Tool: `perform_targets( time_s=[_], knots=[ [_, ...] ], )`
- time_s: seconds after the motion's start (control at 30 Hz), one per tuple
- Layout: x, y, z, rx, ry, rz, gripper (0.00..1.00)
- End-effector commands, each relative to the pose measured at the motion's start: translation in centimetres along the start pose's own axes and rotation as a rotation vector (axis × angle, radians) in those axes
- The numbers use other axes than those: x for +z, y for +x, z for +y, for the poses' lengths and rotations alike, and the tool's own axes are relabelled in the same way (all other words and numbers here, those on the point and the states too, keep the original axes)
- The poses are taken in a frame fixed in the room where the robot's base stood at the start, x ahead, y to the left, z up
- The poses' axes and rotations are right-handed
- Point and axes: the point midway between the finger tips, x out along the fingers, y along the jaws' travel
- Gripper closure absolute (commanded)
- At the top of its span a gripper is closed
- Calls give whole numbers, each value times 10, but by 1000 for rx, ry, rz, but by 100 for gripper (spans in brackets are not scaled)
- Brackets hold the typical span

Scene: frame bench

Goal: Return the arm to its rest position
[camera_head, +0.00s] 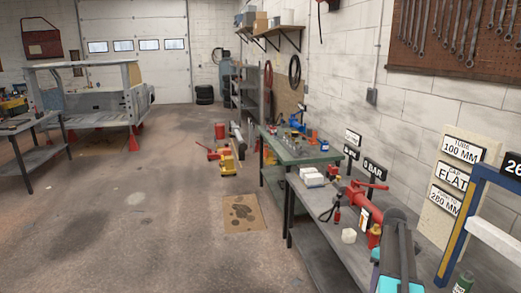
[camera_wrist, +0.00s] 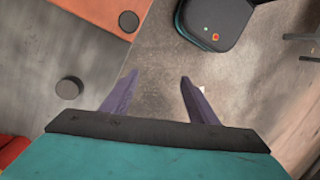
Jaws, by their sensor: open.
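My gripper (camera_wrist: 158,76) shows in the wrist view with its two purple fingers spread apart. Nothing is between them, and the floor shows beyond the gap. In the head view, a teal and grey part of my arm (camera_head: 400,255) reaches up from the bottom right, in front of the grey workbench (camera_head: 318,238). I cannot make out the fingers in the head view.
A blue frame (camera_head: 462,222) stands at right. In the wrist view, an orange surface (camera_wrist: 85,18) borders a grey one. The floor (camera_head: 170,190) at left is largely clear.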

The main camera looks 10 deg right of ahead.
Motion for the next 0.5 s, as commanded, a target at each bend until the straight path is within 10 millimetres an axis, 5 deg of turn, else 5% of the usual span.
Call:
perform_targets(
  time_s=[0.2, 0.5],
  knots=[
    [-37, 73, -48, -50, -80, -68, 46],
    [-66, 165, -115, -95, -149, -158, 46]
  ],
)
